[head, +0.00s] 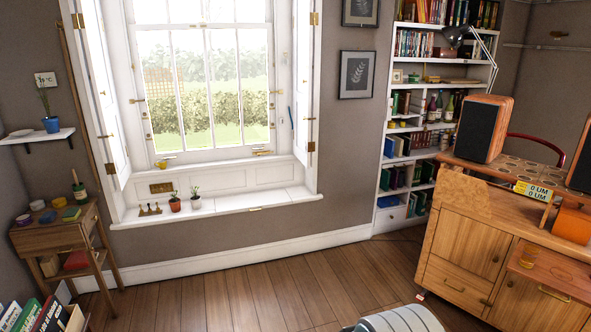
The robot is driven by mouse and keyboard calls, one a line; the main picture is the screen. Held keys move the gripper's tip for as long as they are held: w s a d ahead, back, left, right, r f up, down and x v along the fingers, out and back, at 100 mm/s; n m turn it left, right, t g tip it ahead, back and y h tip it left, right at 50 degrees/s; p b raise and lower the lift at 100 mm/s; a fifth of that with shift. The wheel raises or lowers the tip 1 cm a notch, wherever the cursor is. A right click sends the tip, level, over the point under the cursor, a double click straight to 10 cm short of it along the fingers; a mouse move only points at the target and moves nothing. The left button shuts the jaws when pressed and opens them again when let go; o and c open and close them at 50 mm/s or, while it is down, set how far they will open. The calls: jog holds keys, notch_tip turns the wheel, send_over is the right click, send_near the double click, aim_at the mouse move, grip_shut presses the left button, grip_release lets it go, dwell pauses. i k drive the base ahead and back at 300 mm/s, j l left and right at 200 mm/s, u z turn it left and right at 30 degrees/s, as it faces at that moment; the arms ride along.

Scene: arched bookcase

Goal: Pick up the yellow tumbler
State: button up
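My gripper is not in view. A light grey rounded part, which seems to be mine, shows at the bottom edge right of centre, well apart from the tumbler.
A bookcase (380,165) stands behind. A small side table (60,235) is at the left. The wooden floor (240,295) between them is clear.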

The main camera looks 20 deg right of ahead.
aim_at(530, 253)
jog(key=i+l+z, duration=0.1)
jog(key=i+z, duration=0.75)
jog(key=i+j+z, duration=0.4)
jog(key=i, duration=0.15)
jog(key=i+l+z, duration=0.2)
jog(key=z, duration=0.2)
jog(key=i+z, duration=0.75)
jog(key=i+j+z, duration=0.1)
jog(key=i+z, duration=0.25)
jog(key=i+l+u, duration=0.2)
jog(key=i+u, duration=0.2)
jog(key=i, duration=0.15)
